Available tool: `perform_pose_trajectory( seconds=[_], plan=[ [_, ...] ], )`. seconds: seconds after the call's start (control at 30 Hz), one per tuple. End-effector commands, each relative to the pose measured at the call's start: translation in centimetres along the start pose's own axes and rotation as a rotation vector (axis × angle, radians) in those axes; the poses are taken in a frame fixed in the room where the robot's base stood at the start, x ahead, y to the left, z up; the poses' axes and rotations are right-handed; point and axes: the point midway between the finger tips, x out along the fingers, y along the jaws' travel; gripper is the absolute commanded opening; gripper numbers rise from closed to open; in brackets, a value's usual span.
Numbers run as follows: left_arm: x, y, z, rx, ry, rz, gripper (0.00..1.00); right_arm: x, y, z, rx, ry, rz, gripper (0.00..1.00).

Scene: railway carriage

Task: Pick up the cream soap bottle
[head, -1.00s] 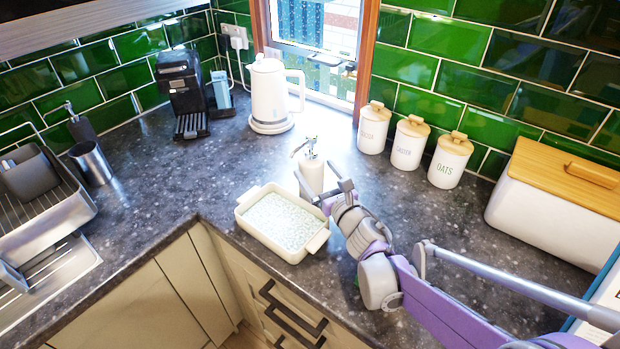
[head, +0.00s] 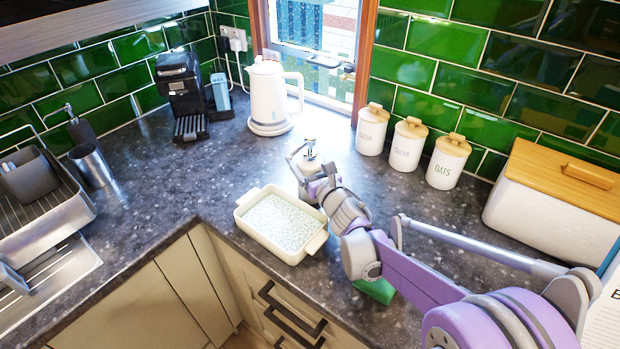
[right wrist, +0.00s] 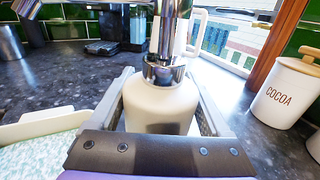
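The cream soap bottle (head: 310,165) with a chrome pump stands upright on the counter behind the cream dish. My right gripper (head: 306,160) reaches it from the front. In the right wrist view the bottle (right wrist: 160,108) stands between the two fingers of my right gripper (right wrist: 162,95), one on each side. The fingers look open, with the bottle very near them; firm contact on both sides does not show. My gripper hides the bottle's lower part. My left gripper is not in view.
A cream dish (head: 242,210) sits just left of the gripper. White canisters (head: 405,146) stand to the right, a white kettle (head: 268,95) behind. A green object (head: 377,291) lies partly under my right arm. The counter left of the dish is clear.

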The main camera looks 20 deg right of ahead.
Motion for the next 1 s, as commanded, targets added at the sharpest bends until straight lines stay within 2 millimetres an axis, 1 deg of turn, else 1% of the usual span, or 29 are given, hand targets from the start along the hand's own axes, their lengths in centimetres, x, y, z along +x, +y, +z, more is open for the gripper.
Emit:
perform_pose_trajectory(
  seconds=[0.03,0.17,0.2,0.27,0.3,0.37,0.67,0.77,0.87,1.0],
  plan=[
    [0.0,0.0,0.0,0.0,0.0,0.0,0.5,0.0,0.0,0.0,0.0,0.0,0.0,0.59],
    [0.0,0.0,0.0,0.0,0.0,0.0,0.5,0.0,0.0,0.0,0.0,0.0,0.0,0.35],
    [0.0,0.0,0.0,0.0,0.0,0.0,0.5,0.0,0.0,0.0,0.0,0.0,0.0,0.28],
    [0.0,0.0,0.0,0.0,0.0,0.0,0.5,0.0,0.0,0.0,0.0,0.0,0.0,0.17],
    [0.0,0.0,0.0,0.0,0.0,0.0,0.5,0.0,0.0,0.0,0.0,0.0,0.0,0.1],
    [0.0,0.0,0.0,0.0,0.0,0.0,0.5,0.0,0.0,0.0,0.0,0.0,0.0,0.0],
    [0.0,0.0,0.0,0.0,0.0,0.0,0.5,0.0,0.0,0.1,0.0,0.0,0.001,0.0],
    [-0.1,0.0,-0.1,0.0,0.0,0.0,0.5,0.0,0.0,0.5,0.0,-0.001,0.001,0.0],
    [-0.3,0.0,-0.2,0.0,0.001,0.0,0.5,0.0,0.0,1.9,0.0,-0.001,0.001,0.0],
    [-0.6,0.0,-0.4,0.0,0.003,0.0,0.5,0.0,0.0,4.6,0.0,-0.001,0.001,0.0]
  ],
)
